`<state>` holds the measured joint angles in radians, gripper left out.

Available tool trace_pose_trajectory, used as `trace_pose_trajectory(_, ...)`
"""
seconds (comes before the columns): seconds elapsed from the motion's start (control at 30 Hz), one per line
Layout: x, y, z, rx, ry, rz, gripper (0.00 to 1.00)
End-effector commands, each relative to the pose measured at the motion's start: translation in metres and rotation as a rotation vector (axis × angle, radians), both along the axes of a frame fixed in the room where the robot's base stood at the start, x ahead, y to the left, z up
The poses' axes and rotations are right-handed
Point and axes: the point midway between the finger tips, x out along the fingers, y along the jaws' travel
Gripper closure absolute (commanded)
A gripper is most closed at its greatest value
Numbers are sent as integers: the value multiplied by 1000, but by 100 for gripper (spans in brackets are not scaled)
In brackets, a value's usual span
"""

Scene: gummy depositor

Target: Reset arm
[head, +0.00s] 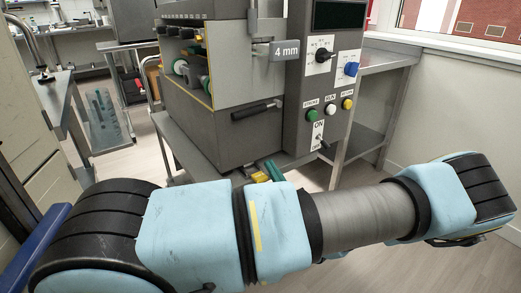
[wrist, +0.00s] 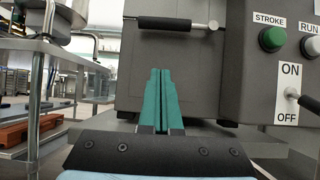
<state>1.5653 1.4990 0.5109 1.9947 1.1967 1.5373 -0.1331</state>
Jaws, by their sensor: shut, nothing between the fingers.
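My gripper (wrist: 162,75) points toward the lower front of the grey depositor machine in the wrist view. Its two green fingers are together with nothing between them. In the head view my arm crosses the lower part of the picture, and green finger parts (head: 272,171) show just above it, in front of the machine. The depositor (head: 215,125) carries a "4 mm" label, a black bar handle (head: 257,110) and a control panel. The handle also shows above my fingertips in the wrist view (wrist: 168,23), apart from them.
The panel has a green STROKE button (wrist: 272,39), a white RUN button (head: 330,109) and an ON/OFF toggle switch (wrist: 292,94) close right of my gripper. A metal table (head: 385,62) stands right of the machine.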

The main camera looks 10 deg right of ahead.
Motion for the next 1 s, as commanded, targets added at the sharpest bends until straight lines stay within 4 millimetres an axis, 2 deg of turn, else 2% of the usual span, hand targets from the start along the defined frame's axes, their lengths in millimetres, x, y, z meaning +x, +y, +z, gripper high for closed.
trace_pose_trajectory(0.07, 3, 17, 7, -48, 23, 70, 100)
trace_pose_trajectory(0.13, 5, 43, 14, -128, 60, 175, 100)
trace_pose_trajectory(0.27, -1, 105, 26, -352, 146, 440, 100)
trace_pose_trajectory(0.3, -7, 123, 28, -433, 170, 524, 100)
trace_pose_trajectory(0.4, -26, 158, 32, -641, 214, 719, 100)
trace_pose_trajectory(0.5, -47, 180, 37, -859, 239, 892, 100)
trace_pose_trajectory(0.63, -71, 192, 48, -1158, 233, 1079, 100)
trace_pose_trajectory(0.77, -86, 191, 65, -1469, 185, 1217, 100)
trace_pose_trajectory(0.9, -90, 184, 93, -1811, 76, 1304, 100)
trace_pose_trajectory(1.0, -85, 181, 118, -2051, -38, 1322, 100)
